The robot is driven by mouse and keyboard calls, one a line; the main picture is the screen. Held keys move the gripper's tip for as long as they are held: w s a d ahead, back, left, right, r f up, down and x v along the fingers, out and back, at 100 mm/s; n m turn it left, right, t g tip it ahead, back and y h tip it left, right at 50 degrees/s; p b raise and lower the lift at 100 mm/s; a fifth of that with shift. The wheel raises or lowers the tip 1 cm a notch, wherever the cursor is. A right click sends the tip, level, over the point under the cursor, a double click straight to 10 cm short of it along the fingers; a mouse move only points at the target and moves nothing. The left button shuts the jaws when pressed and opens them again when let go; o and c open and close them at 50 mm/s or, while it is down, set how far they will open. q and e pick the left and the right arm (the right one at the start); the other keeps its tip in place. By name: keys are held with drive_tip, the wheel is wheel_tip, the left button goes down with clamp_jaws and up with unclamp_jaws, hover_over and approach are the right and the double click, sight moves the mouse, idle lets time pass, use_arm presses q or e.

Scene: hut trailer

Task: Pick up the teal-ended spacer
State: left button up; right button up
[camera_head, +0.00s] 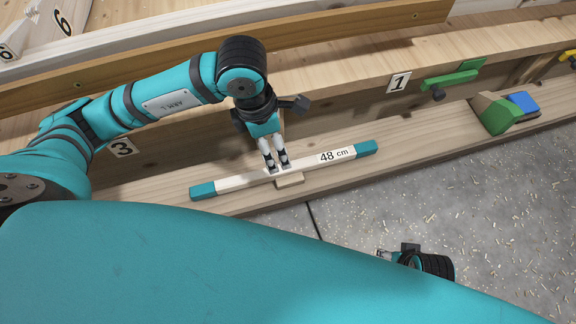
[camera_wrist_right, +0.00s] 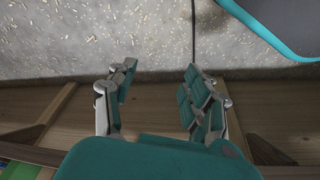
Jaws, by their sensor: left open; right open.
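The teal-ended spacer (camera_head: 318,163) is a long white bar with teal ends, marked "48 cm". It lies slightly slanted along the wooden ledge in the head view, over a small wooden block (camera_head: 290,180). My left gripper (camera_head: 277,170) is open, with its fingertips down at the middle of the bar, left of the printed label. I cannot tell whether the fingers touch the bar. My right gripper (camera_wrist_right: 155,85) is open and empty in the right wrist view, over the floor's edge with the wood. Its wrist shows low in the head view (camera_head: 425,262).
A green clamp (camera_head: 455,77) hangs by the "1" label (camera_head: 399,82). A "3" label (camera_head: 122,148) is behind my left arm. The concrete floor (camera_head: 460,185) has scattered shavings.

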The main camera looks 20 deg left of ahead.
sight(281, 170)
use_arm(q)
drive_tip(key=f, duration=0.3)
drive_tip(key=d+f+b, duration=0.1)
drive_tip(key=f, duration=0.5)
drive_tip(key=shift+w+d+f+b, duration=0.2)
drive_tip(key=shift+w+f+b, duration=0.1)
drive_tip(key=shift+w, duration=0.1)
drive_tip(key=f, duration=0.2)
drive_tip(key=w+d+f+b, duration=0.1)
drive_tip(key=f, duration=0.1)
drive_tip(key=shift+f, duration=0.1)
drive_tip(key=shift+w+f, duration=0.1)
drive_tip(key=shift+f, duration=0.25)
use_arm(e)
drive_tip(key=v, duration=0.8)
drive_tip(key=shift+r+t, duration=0.3)
drive_tip(key=shift+r, duration=0.05)
drive_tip(key=shift+w+d, duration=0.15)
use_arm(q)
drive_tip(key=c, duration=1.5)
drive_tip(key=shift+r, duration=0.15)
